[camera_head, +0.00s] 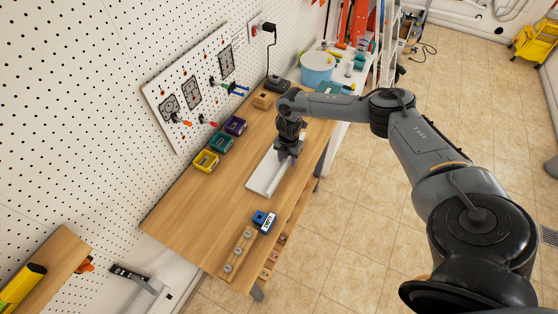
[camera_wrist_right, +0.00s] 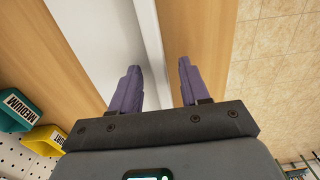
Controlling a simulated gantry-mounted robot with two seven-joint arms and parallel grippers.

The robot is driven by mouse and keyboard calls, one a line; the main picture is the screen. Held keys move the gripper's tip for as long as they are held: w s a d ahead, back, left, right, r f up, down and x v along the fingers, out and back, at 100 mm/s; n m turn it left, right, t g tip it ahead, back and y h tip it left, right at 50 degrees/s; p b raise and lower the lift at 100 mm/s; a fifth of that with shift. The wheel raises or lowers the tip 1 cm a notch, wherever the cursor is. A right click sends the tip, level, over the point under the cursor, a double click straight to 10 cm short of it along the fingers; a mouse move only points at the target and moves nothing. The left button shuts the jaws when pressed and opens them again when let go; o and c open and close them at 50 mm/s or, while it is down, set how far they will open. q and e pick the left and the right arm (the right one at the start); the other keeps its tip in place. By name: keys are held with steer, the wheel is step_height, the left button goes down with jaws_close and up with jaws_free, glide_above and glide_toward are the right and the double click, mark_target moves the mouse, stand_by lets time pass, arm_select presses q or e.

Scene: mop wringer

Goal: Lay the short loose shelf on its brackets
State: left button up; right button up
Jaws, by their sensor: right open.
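A white board with a raised lip (camera_head: 266,176), which looks like the short loose shelf, lies on the wooden workbench. My right gripper (camera_head: 289,157) is over the board's far end, pointing down. In the right wrist view the open purple fingers (camera_wrist_right: 157,82) stand either side of the lip of the white board (camera_wrist_right: 95,40), with a gap on each side. I cannot tell how far above the board they are. My left gripper is not in view.
Yellow, green and purple bins (camera_head: 205,161) stand along the pegboard side of the workbench (camera_head: 200,215). A blue labelled object (camera_head: 263,220) and a wooden strip with round pieces (camera_head: 238,249) lie near its front. A wooden shelf (camera_head: 50,262) holds a yellow tool at lower left.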

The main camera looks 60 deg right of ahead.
steer(key=shift+c, duration=0.4)
jaws_close()
steer(key=shift+r, duration=0.15)
steer(key=shift+r, duration=0.5)
steer(key=r, duration=0.1)
steer(key=s+r, duration=0.1)
steer(key=r, duration=0.1)
steer(key=shift+d+r+b, duration=0.15)
steer(key=shift+b, duration=0.25)
steer(key=s+d+r+b, duration=0.1)
steer(key=s+r, duration=0.5)
steer(key=s, duration=0.4)
steer(key=shift+s+d+r, duration=0.2)
steer(key=shift+s+r, duration=0.05)
